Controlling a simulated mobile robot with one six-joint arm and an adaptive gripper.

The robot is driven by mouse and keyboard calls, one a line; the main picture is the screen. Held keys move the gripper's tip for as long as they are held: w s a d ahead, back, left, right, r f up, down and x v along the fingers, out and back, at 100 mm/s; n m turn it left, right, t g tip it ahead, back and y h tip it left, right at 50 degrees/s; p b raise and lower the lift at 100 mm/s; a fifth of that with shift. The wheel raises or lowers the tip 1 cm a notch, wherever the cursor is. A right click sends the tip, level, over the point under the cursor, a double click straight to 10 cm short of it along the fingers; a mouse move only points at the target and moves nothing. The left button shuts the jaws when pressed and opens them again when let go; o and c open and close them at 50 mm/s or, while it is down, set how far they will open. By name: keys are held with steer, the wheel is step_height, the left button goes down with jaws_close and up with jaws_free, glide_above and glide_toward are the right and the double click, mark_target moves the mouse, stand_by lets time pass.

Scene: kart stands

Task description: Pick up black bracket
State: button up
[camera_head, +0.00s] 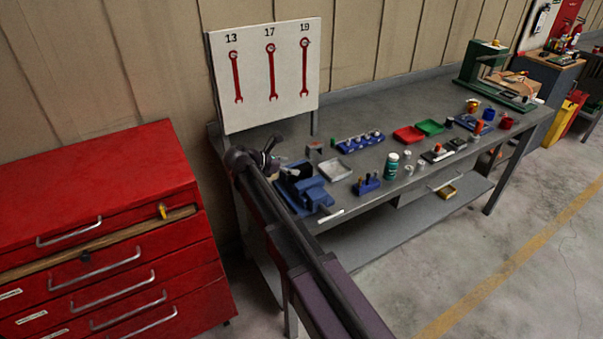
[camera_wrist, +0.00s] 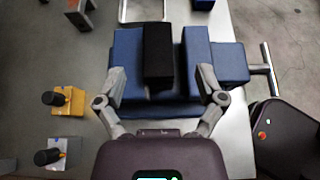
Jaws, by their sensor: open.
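In the wrist view a black block-shaped piece, which I take for the black bracket (camera_wrist: 158,55), stands between the jaws of a blue vise (camera_wrist: 195,60). My gripper (camera_wrist: 161,82) is open and empty. Its two fingers are spread on the left and right of the vise, with the black piece between and ahead of them. I cannot tell the height gap. In the head view my gripper (camera_head: 268,160) is over the left end of the workbench, by the blue vise (camera_head: 305,188).
In the wrist view two small blocks with black knobs, one yellow (camera_wrist: 68,101), sit left of my gripper. A white tray (camera_head: 335,170) lies beside the vise. A wrench board (camera_head: 266,75) stands behind. A red tool cabinet (camera_head: 110,240) is at left.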

mark_target(301, 167)
steer(key=shift+b+x, duration=1.1)
steer(key=shift+x, duration=0.9)
steer(key=shift+w+d+f, duration=0.3)
steer(key=shift+w+d, duration=0.05)
steer(key=shift+w, duration=0.05)
steer(key=shift+c, duration=0.2)
jaws_close()
